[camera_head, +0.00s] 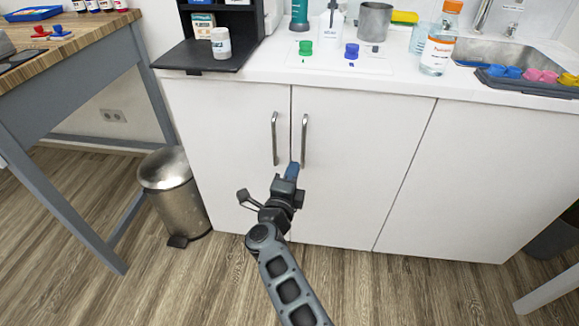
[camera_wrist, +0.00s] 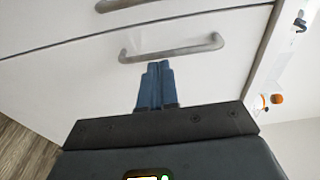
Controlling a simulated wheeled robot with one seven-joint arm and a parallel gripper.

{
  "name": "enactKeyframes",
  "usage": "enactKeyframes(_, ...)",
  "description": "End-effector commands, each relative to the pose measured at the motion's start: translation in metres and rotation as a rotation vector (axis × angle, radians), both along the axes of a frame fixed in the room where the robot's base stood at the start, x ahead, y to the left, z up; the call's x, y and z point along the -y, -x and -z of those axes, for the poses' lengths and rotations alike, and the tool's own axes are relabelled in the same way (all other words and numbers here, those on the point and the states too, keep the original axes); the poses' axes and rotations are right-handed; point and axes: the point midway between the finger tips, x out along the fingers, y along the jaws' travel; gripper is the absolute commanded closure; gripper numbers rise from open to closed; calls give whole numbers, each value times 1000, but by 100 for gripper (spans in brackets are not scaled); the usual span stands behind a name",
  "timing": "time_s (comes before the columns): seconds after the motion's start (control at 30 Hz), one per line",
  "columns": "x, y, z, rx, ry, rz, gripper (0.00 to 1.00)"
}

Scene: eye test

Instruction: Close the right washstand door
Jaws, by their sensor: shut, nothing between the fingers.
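The white washstand has a right door (camera_head: 350,165) with a vertical metal handle (camera_head: 304,140). The left door (camera_head: 225,140) and its handle (camera_head: 274,138) are beside it. Both doors look about flush in the head view, with a thin dark seam between them; a slight gap cannot be ruled out. My gripper (camera_head: 292,168) is shut and empty, its blue fingertips in front of the doors near the lower end of the right handle. In the wrist view the fingertips (camera_wrist: 154,66) are close beside the right door's handle (camera_wrist: 172,48); contact cannot be told.
A metal pedal bin (camera_head: 172,190) stands left of the washstand, beside a wooden-topped table (camera_head: 85,38). The countertop (camera_head: 400,75) holds bottles, cups and a tray. A panel without a handle (camera_head: 480,180) is to the right. The floor in front is clear.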

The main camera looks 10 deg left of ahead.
Motion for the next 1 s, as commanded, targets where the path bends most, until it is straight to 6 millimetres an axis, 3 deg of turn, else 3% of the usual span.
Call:
enactKeyframes(0.5, -18, 76, -1, -1, 2, -1, 100)
enactKeyframes(0.87, -21, 90, 0, -1, 1, 2, 100)
enactKeyframes(1.0, -7, 93, 1, 8, 29, -1, 100)
